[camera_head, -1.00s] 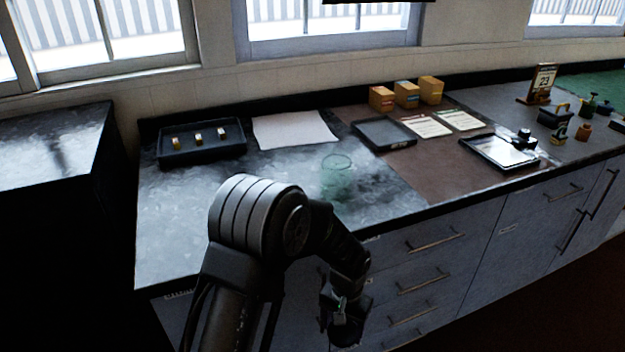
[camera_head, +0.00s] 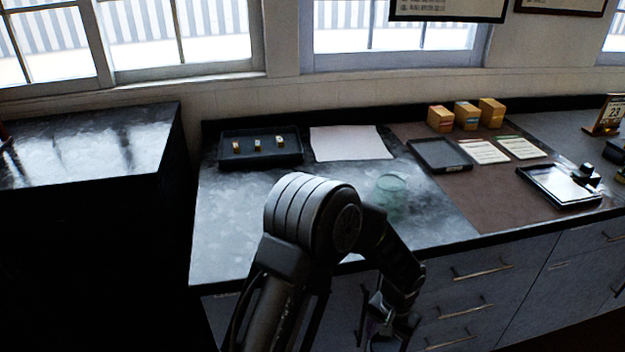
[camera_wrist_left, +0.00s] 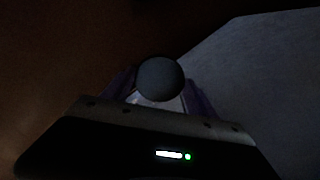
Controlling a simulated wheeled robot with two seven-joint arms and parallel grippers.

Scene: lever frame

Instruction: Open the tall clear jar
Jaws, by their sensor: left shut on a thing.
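The clear jar (camera_head: 391,196), pale green and see-through, stands on the grey counter in the head view, beyond my left arm. Its round rim shows at the top, and I see no lid on it. My left gripper (camera_head: 392,333) hangs low in front of the counter drawers, well below and apart from the jar. In the left wrist view, a round dark grey thing (camera_wrist_left: 160,79) sits between the fingers, and the gripper is shut on it. I cannot tell for sure what it is. My right gripper is not in view.
A black tray (camera_head: 228,163) with small blocks and a pale sheet (camera_head: 350,143) lie behind the jar. A dark shallow tray (camera_head: 440,166), cards and yellow boxes (camera_head: 466,116) stand to the right. Counter around the jar is clear. Drawer handles (camera_head: 482,270) stick out near my gripper.

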